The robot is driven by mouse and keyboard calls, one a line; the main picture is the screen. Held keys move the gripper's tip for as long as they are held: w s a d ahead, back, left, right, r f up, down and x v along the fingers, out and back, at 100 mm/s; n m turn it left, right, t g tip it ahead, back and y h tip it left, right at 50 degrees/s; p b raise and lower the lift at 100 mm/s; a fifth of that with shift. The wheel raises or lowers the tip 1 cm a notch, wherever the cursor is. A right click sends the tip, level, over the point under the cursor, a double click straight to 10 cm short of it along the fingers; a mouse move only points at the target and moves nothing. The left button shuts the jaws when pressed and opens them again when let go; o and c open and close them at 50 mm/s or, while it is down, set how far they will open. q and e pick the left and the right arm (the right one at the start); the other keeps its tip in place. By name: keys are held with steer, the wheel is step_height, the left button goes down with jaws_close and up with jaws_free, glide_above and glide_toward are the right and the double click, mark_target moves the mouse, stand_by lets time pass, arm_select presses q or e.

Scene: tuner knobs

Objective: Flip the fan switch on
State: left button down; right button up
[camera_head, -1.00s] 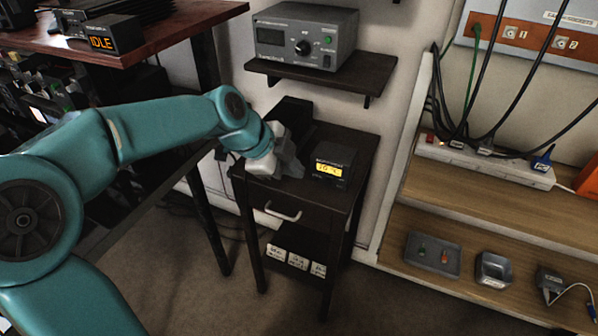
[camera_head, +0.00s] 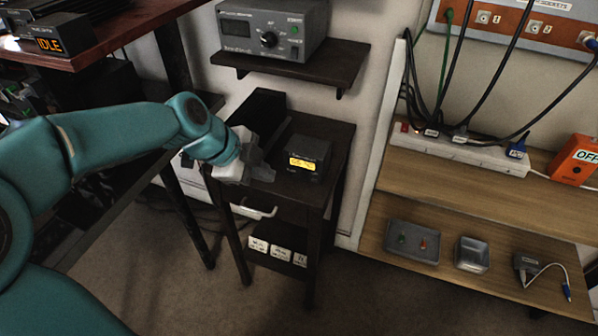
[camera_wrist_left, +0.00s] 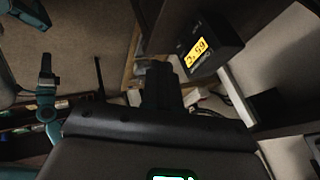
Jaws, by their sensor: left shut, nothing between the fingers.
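My left gripper (camera_head: 264,170) is over the top of the small dark cart (camera_head: 330,140), left of a small black box (camera_head: 309,157) with a lit yellow display. It is shut, with nothing seen between its fingers. In the left wrist view the dark fingers (camera_wrist_left: 161,86) are together, and the black display box (camera_wrist_left: 208,48) is up and to the right, apart from them. A longer black unit (camera_head: 256,112) lies behind the gripper on the cart. I cannot make out which part is the fan switch; my gripper and wrist cover part of the cart top. My right gripper is not in view.
A grey instrument with a knob (camera_head: 268,38) sits on a wall shelf above the cart. A drawer handle (camera_head: 254,211) sticks out in front.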

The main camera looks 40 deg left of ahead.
mark_target(303, 176)
arm_select(q)
steer(key=b+x, duration=0.1)
steer(key=x, duration=0.9)
steer(key=shift+s+f, duration=0.1)
steer(key=shift+s, duration=0.05)
steer(key=w, duration=0.2)
steer(key=shift+w+a+p, duration=0.3)
steer(key=shift+w+a+f, duration=0.15)
steer(key=shift+w, duration=0.5)
